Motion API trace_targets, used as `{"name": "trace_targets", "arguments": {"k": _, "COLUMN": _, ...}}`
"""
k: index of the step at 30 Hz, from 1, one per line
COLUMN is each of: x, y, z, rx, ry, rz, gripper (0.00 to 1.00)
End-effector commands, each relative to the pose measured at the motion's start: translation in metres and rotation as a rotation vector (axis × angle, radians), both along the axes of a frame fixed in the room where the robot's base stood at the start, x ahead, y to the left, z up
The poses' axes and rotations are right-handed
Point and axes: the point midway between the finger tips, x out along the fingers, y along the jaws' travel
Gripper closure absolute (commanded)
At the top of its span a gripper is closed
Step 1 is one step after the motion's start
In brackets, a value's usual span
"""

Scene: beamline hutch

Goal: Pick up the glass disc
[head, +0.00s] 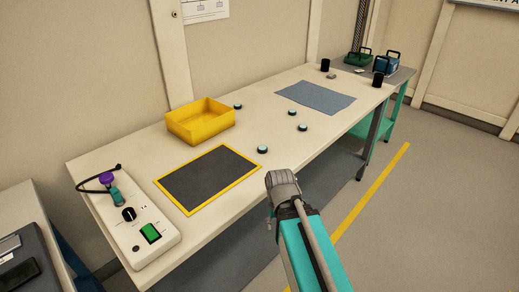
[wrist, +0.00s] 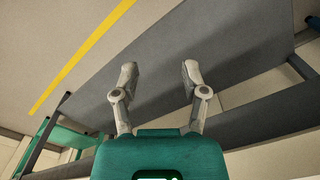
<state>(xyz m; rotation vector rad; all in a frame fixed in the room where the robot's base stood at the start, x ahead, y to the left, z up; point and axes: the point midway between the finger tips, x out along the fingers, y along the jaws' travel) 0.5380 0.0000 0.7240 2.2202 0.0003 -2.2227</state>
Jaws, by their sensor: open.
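Several small round dark discs with pale, glassy tops lie on the workbench. One (head: 262,149) is right of the black mat, two more (head: 292,113) (head: 302,127) are farther back near the blue-grey cloth, and another (head: 238,106) is beside the yellow bin. I cannot tell from their looks which is the glass disc. My gripper (wrist: 159,70) is open and empty in the wrist view, its two fingers spread apart. No disc shows in that view. In the head view my arm is in front of the bench's front edge, and my fingers cannot be made out.
The workbench (head: 190,144) carries a yellow bin (head: 200,128), a yellow-edged black mat (head: 208,178), a control box (head: 160,242) and a blue-grey cloth (head: 316,97). Black cylinders (head: 378,79) and toolboxes (head: 386,63) stand at the far end. A grey lower shelf (wrist: 220,60) fills much of the wrist view.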

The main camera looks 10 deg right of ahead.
Motion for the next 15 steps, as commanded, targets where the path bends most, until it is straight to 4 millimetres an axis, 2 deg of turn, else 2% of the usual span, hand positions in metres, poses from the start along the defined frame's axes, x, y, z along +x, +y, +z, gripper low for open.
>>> {"name": "trace_targets", "arguments": {"k": 3, "x": 0.000, "y": 0.000, "z": 0.000, "rx": 0.000, "ry": 0.000, "rz": 0.000, "gripper": 0.43}}
{"name": "trace_targets", "arguments": {"k": 9, "x": 0.000, "y": 0.000, "z": 0.004, "rx": 0.000, "ry": -0.001, "rz": 0.000, "gripper": 0.06}}
{"name": "trace_targets", "arguments": {"k": 15, "x": 0.003, "y": 0.000, "z": 0.023, "rx": 0.000, "ry": -0.006, "rz": 0.000, "gripper": 0.04}}
